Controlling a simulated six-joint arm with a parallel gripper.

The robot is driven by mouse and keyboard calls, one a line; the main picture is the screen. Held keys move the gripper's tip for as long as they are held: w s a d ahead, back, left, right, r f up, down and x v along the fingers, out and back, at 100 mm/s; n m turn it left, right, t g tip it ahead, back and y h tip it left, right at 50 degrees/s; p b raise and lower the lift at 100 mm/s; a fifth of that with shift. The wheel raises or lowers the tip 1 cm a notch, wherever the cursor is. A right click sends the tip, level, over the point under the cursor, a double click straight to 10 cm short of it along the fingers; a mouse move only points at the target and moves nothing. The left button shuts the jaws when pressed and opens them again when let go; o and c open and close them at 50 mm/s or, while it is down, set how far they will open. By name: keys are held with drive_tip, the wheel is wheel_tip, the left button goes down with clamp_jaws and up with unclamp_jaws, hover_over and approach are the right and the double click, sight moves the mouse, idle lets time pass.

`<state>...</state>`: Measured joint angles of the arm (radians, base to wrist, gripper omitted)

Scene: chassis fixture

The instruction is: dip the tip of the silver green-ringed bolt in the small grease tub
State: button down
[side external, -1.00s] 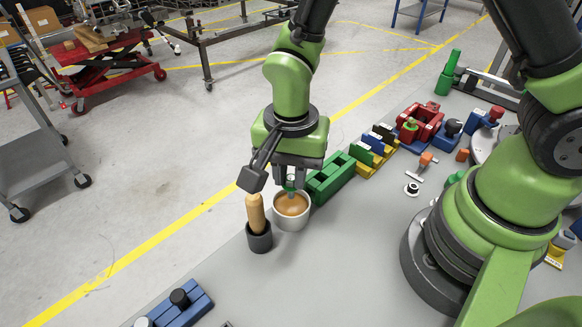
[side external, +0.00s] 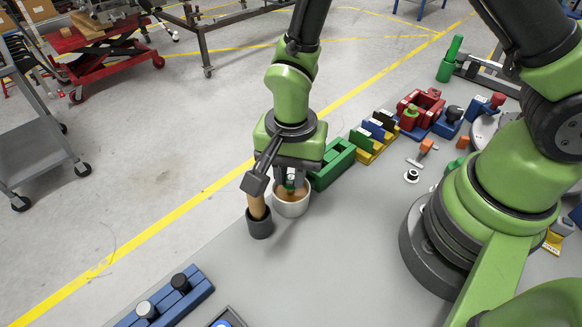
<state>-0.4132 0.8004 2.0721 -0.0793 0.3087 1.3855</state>
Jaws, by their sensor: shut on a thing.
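My gripper (side external: 291,178) points down over the small grease tub, shut on the silver green-ringed bolt (side external: 291,184). Only a little of the bolt and its green ring shows between the fingers. The tub (side external: 291,210) is a white round cup with tan-brown grease (side external: 283,193) inside. The fingertips are at about the height of the tub's rim, and the bolt's lower end is down inside the tub. The fingers and rim hide the tip, so I cannot tell exactly how deep it sits in the grease.
A wooden-handled tool stands in a dark cup (side external: 260,225) close left of the tub. A green block (side external: 332,164) is close right, with yellow and blue racks (side external: 378,137) beyond. A blue holder (side external: 172,300) lies at the front left. The middle of the table is clear.

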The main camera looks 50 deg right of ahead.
drive_tip(key=shift+r, duration=0.1)
drive_tip(key=shift+r, duration=3.2)
